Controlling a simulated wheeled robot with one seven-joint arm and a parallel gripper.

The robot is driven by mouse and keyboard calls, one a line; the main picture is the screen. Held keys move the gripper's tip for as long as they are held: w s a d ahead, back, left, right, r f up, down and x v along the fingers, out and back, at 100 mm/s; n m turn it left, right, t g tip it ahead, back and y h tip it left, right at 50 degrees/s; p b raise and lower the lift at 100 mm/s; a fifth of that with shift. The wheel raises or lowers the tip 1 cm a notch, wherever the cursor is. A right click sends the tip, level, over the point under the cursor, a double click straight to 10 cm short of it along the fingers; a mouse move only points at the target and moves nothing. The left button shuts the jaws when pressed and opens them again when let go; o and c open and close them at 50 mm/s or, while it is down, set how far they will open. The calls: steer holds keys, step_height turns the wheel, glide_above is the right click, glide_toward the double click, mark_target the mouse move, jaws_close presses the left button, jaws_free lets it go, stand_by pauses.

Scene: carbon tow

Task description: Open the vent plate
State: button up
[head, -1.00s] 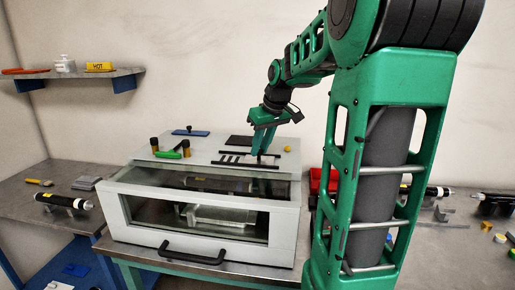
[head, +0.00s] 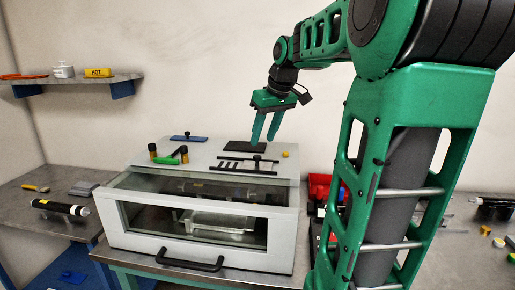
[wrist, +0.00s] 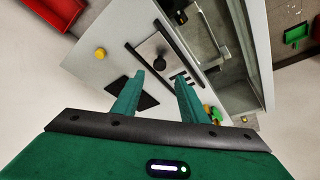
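The vent plate (head: 264,164) is a light slide with a black knob (head: 257,158), lying between two dark rails on top of a grey box. In the head view several dark slots (head: 230,164) show uncovered to the left of the knob. My gripper (head: 264,139) is above and behind the plate, apart from the knob. Its two green fingers (wrist: 161,78) are spread with nothing between them. The fingers hide a little of the box top.
A black pad (head: 245,146), a yellow knob (head: 286,154), a blue plate (head: 189,138) and a green-handled tool (head: 173,158) with dark bottles are on the box top. The box's glazed front has a black handle (head: 190,264). A red bin (head: 320,186) stands right.

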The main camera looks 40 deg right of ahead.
steer(key=shift+v, duration=1.75)
